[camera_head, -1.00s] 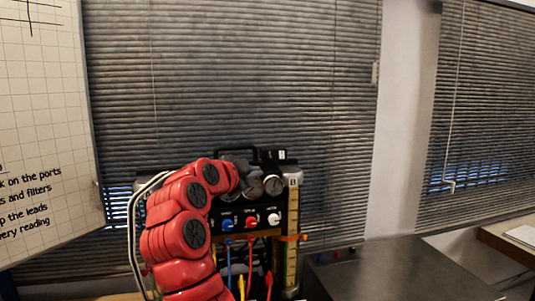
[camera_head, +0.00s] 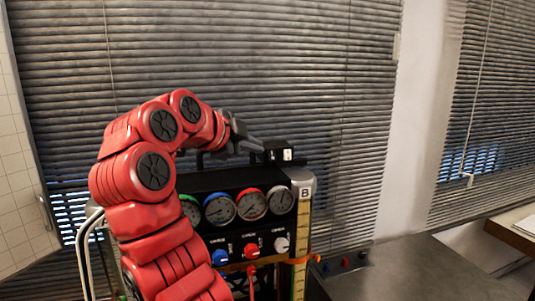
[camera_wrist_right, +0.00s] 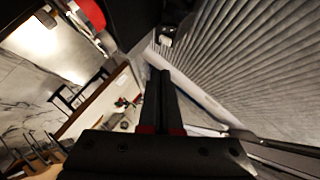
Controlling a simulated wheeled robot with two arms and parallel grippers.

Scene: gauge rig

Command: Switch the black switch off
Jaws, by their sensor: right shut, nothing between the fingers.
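A small black switch box (camera_head: 278,153) with white marks sits on top of the gauge rig, at its right end. I cannot read the switch's position. My right gripper (camera_head: 258,146) is shut and empty, its tips just left of the box, seemingly very near it. Whether they touch is unclear. In the right wrist view the closed fingers (camera_wrist_right: 159,85) point up the picture, with a small dark box with white marks (camera_wrist_right: 166,35) beyond their tips. My left gripper is not in view.
The rig's front has several gauges (camera_head: 253,203) and blue, red and white knobs (camera_head: 250,248). A yellow post marked B (camera_head: 303,215) stands at its right. Blinds (camera_head: 220,60) hang behind.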

